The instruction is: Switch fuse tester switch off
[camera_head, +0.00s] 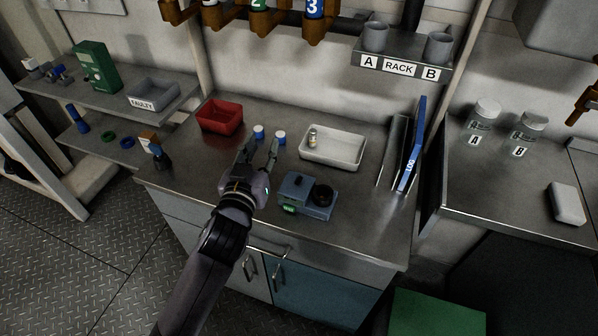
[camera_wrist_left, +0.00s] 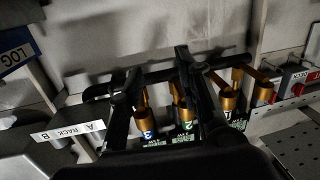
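A small blue-grey device (camera_head: 318,211), which looks like the fuse tester, stands near the front of the steel counter. It has a dark raised part at its top left, a round black part on its right and a small green label or display (camera_head: 289,209) on its front. I cannot tell which part is the switch or its position. My left gripper (camera_head: 258,148) is left of and behind the device, above the counter and apart from it. Its fingers are spread and empty; they also show apart in the left wrist view (camera_wrist_left: 157,64). My right gripper is not in view.
A red bin (camera_head: 220,118), two small blue-and-white items (camera_head: 280,138), a white tray (camera_head: 333,150) holding a small fuse-like piece, and a blue LOG binder (camera_head: 412,150) surround the device. The rack shelf (camera_head: 398,67) and numbered brass holders (camera_head: 258,22) hang above. The counter's front edge is clear.

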